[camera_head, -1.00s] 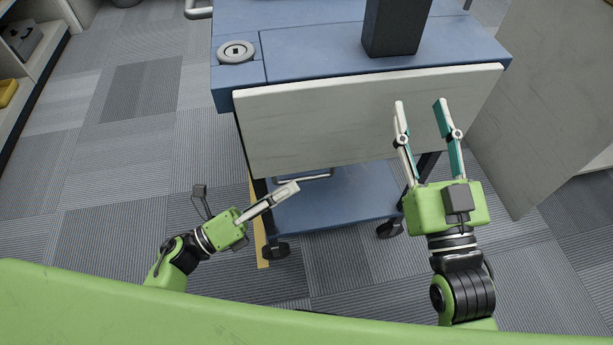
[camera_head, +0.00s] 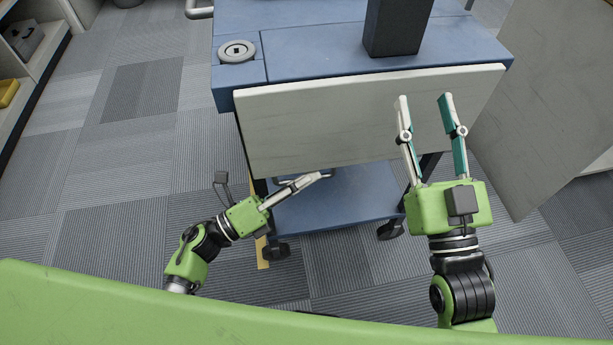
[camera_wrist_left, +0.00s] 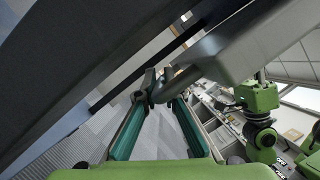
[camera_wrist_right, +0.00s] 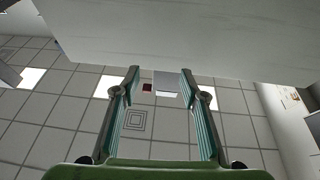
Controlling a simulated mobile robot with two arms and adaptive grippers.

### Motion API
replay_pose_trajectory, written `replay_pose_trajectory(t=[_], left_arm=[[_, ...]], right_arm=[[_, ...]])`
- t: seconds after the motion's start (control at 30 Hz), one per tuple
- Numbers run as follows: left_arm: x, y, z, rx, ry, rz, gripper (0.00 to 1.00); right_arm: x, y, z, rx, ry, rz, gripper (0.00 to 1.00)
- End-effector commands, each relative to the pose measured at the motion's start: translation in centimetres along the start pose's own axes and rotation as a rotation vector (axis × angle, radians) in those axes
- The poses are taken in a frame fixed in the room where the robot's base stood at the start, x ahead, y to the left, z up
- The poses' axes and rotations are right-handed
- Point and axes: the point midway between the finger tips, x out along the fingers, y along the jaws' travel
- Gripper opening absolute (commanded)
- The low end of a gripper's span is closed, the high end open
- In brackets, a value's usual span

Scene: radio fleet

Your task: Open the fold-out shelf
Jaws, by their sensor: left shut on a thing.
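The fold-out shelf is a pale, marbled panel (camera_head: 370,122) hanging steeply down from the front edge of the blue cart (camera_head: 300,55). My left gripper (camera_head: 325,175) is at the panel's lower edge. In the left wrist view its fingers (camera_wrist_left: 162,92) are around a grey bar (camera_wrist_left: 225,50) under a large dark surface; how the bar joins the shelf is hidden. My right gripper (camera_head: 425,97) is open and empty in front of the panel's right part. In the right wrist view its fingers (camera_wrist_right: 160,78) are apart, with the pale panel (camera_wrist_right: 200,35) filling the top.
A blue lower deck (camera_head: 345,200) on casters sits below the panel. A dark column (camera_head: 393,25) stands on the cart top. A large pale board (camera_head: 540,110) is close on the right. A shelf unit (camera_head: 40,55) stands far left. The carpet (camera_head: 110,200) at left is clear.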

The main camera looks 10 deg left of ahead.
Motion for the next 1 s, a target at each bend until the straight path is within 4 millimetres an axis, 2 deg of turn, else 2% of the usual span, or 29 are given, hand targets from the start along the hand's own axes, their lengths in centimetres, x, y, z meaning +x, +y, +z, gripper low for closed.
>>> replay_pose_trajectory(t=[0.13, 0.27, 0.43, 0.53, 0.67, 0.77, 0.9, 1.0], left_arm=[[-0.1, -0.1, -0.1, -0.007, 0.0, 0.004, 0.0], [-0.2, -0.3, -0.3, -0.02, 0.001, 0.009, 0.0], [-0.4, -0.9, -0.7, -0.048, 0.001, 0.02, 0.0], [-0.5, -1.2, -1.1, -0.069, 0.002, 0.03, 0.0], [-0.7, -1.8, -1.6, -0.099, 0.002, 0.042, 0.0], [-0.9, -2.2, -2.0, -0.123, 0.002, 0.051, 0.0], [-1.1, -2.7, -2.5, -0.155, 0.002, 0.065, 0.0], [-1.2, -3.1, -2.9, -0.178, 0.002, 0.075, 0.0]], right_arm=[[0.0, 0.0, 0.6, 0.0, -0.033, 0.001, 0.4], [-0.3, 0.3, 2.6, -0.003, -0.131, 0.007, 0.4], [-1.4, 0.8, 6.2, -0.009, -0.317, 0.017, 0.4], [-2.9, 1.3, 8.9, -0.012, -0.462, 0.026, 0.4], [-5.8, 1.9, 12.4, -0.014, -0.671, 0.039, 0.4], [-8.7, 2.3, 14.7, -0.014, -0.835, 0.05, 0.4], [-13.5, 2.8, 17.0, -0.013, -1.066, 0.067, 0.4], [-17.4, 3.1, 18.0, -0.009, -1.229, 0.078, 0.4]])
